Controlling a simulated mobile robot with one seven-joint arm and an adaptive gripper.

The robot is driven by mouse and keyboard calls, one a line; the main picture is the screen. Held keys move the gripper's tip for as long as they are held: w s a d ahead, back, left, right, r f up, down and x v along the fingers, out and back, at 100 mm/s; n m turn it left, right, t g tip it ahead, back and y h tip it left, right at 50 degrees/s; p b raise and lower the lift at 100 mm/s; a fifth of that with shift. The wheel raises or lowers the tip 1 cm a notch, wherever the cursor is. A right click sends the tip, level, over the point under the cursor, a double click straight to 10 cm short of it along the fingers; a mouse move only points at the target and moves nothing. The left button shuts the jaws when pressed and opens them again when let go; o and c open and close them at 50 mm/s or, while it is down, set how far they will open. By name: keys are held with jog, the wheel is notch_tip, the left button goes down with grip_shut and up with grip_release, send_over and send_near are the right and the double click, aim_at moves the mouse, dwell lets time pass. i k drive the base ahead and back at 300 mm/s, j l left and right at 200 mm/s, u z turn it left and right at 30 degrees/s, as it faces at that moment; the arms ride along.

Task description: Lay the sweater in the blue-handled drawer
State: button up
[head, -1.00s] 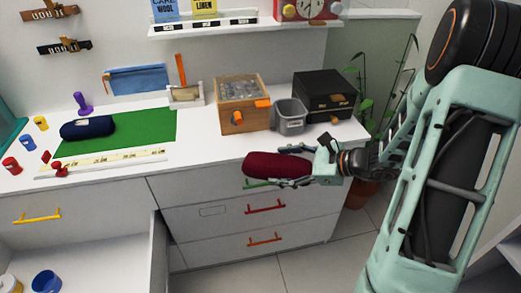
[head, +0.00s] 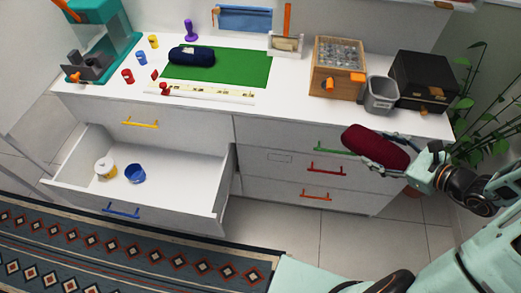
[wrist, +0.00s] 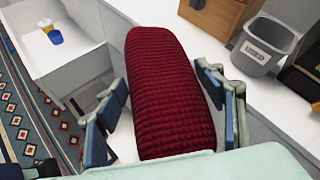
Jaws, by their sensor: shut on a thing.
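The sweater is a dark red, knitted roll (head: 376,147), held by my gripper (head: 385,149) in front of the counter's right part. In the wrist view the sweater (wrist: 168,95) lies lengthwise between my two fingers, which press on its sides. The blue-handled drawer (head: 190,163) is pulled open at the lower left, below the yellow-handled one. Its blue handle (head: 121,211) is on its front. A yellow-and-white spool-like item (head: 105,168) and a blue cup-like item (head: 135,173) stand in its left part; its right part is bare. My gripper is well to the right of the drawer.
On the counter are a wooden box (head: 338,68), a grey bin (head: 380,94), a black box (head: 425,82) and a green mat (head: 235,66) with a navy roll (head: 191,56). A patterned rug (head: 120,247) covers the floor.

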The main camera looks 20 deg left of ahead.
aim_at(194, 193)
jog(key=j+z, duration=0.3)
jog(key=k+j+z, duration=0.15)
jog(key=z, duration=0.2)
jog(key=k+j+z, duration=0.15)
jog(key=j, duration=0.15)
jog(key=k+j+z, duration=0.15)
jog(key=j, duration=0.15)
jog(key=k+j+z, duration=0.15)
jog(key=k+j, duration=0.2)
jog(key=j, duration=0.2)
jog(key=k+j+z, duration=0.1)
jog(key=k+j, duration=1.2)
jog(key=j, duration=0.25)
